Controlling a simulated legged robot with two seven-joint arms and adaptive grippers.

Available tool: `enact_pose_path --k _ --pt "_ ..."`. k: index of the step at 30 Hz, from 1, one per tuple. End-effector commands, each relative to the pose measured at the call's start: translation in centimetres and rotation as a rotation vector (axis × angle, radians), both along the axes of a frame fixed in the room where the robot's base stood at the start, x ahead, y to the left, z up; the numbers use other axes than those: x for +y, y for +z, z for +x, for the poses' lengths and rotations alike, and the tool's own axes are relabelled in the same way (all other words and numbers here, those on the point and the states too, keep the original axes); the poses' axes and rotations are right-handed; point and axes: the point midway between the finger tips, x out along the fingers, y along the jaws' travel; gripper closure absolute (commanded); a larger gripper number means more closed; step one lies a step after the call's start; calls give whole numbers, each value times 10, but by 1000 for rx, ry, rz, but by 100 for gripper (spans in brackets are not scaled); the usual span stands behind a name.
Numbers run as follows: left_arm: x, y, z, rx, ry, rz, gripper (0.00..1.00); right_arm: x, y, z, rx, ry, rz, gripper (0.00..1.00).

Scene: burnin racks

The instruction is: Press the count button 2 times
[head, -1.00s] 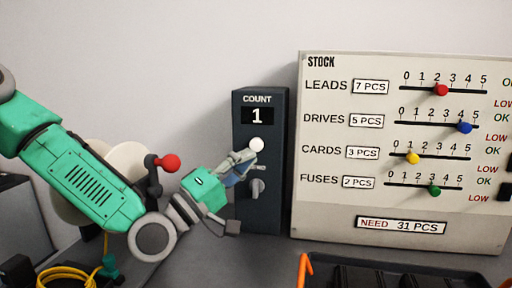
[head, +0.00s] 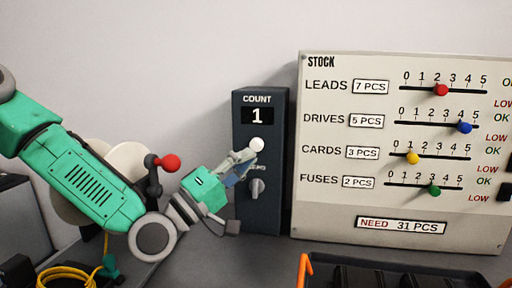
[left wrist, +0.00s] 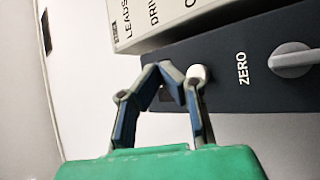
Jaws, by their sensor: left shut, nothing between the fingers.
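The dark count box (head: 263,200) stands upright against the wall, and its display (head: 257,116) reads 1. A round white button (head: 257,144) sits below the display. My left gripper (head: 250,153) is shut and empty, with its fingertips at the lower left of the button. In the left wrist view the gripper's fingertips (left wrist: 172,82) are just beside the white button (left wrist: 198,72); I cannot tell whether they touch it. A grey knob (head: 258,187) sits lower on the box, labelled ZERO in the left wrist view. My right gripper is not in view.
A white stock board (head: 330,215) with coloured sliders stands right of the box. A dark tray with an orange handle (head: 304,268) is at the front right. A red-knobbed lever (head: 167,162) and a yellow cable (head: 66,277) are at the left.

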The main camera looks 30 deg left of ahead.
Motion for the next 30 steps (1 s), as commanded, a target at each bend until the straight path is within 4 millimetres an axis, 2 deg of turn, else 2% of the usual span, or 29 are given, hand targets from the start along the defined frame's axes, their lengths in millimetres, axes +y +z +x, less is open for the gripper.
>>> enact_pose_path --k 20,26,30 --pt "0 1 0 5 -3 -2 100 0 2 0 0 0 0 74" --pt "-8 5 -1 104 -58 -40 100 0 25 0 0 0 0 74" --pt "-15 7 -4 253 -123 -106 100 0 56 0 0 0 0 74"
